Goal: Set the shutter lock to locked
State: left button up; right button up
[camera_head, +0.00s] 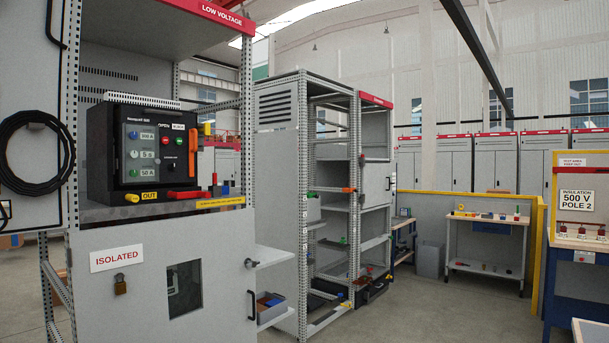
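A black breaker unit (150,180) sits in the open bay of the nearest cabinet (145,245) on the left. Its face has small coloured dials, an "OPEN" label and an orange vertical handle (193,152). A yellow "OUT" tag (149,196) and a red horizontal lever (186,195) are at its lower front. A small red upright knob (214,179) stands to the right. A brass padlock (120,285) hangs on the panel under an "ISOLATED" sign (117,257). I cannot tell which part is the shutter lock or its setting. Neither gripper is in view.
An open cabinet door (28,120) with a coiled black cable is at the far left. A second open-framed cabinet (280,170) stands behind. A workbench (485,220) and a yellow-framed test stand (576,215) are at the right. The floor between is clear.

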aim_at(207, 128)
jog(key=i+l+u, duration=0.1)
jog(key=i+u, duration=0.3)
jog(key=i+l+u, duration=0.35)
jog(key=i+j, duration=0.1)
jog(key=i, duration=0.45)
